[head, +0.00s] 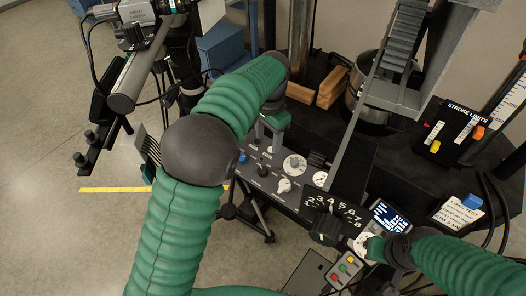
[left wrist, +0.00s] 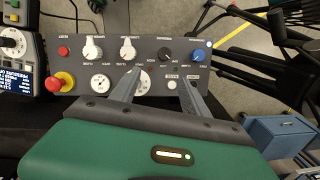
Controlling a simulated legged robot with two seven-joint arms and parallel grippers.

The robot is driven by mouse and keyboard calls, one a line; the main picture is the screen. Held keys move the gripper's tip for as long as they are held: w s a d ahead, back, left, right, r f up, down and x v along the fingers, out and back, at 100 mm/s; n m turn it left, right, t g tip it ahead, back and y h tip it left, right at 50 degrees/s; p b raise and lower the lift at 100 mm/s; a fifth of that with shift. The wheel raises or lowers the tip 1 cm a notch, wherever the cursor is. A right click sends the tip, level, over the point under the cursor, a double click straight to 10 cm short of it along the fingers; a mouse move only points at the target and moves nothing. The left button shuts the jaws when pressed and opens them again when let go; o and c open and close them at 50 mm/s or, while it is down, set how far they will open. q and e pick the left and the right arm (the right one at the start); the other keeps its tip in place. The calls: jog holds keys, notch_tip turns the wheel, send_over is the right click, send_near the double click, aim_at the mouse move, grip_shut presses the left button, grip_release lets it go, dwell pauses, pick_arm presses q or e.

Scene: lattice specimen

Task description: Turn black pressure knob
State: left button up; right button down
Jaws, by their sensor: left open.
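A small black knob (left wrist: 165,54) sits on the grey control panel (left wrist: 216,72) in the left wrist view, between white knobs and a blue knob; its label is too small to read surely. In the head view the black knob (head: 263,170) is on the panel's near side. My left gripper (head: 268,132) hangs above the panel's far edge. In the left wrist view its two fingers (left wrist: 159,76) are apart with nothing between them, and the black knob shows beyond the tips. My right gripper (head: 374,247) is by a white dial at the lower right; its fingers are unclear.
The blue knob (left wrist: 198,55), white knobs (left wrist: 93,49) and red emergency button (left wrist: 62,82) share the panel. A large numbered black dial (head: 325,226) stands to its right. A screen (head: 391,216) and a button box (head: 345,270) are near my right arm. Camera gear (head: 135,80) is at left.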

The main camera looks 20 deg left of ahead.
pick_arm(q)
jog(key=b, duration=0.1)
send_over(260, 169)
notch_tip(260, 169, down, 9)
jog(key=shift+s+d+f, duration=0.1)
jog(key=shift+s+f, duration=0.05)
jog(key=shift+f, duration=0.05)
jog(key=f, duration=0.2)
jog(key=d+f, duration=0.1)
jog(key=f, duration=0.3)
jog(key=shift+d, duration=0.35)
jog(key=shift+a+f, duration=0.5)
jog(key=shift+a, duration=0.1)
jog(key=shift+w+a+f, duration=0.1)
jog(key=shift+w+a, duration=0.1)
jog(key=shift+a, duration=0.1)
jog(key=shift+d, duration=0.6)
jog(key=c, duration=0.9)
jog(key=shift+c, duration=1.2)
jog(key=shift+a, duration=0.25)
grip_shut()
pick_arm(e)
jog(key=shift+s+a+f, duration=0.2)
jog(key=shift+s+a, duration=0.1)
jog(key=shift+a, duration=0.15)
jog(key=shift+s+a+f, duration=0.15)
jog(key=shift+s+a, duration=0.1)
jog(key=shift+a, duration=0.2)
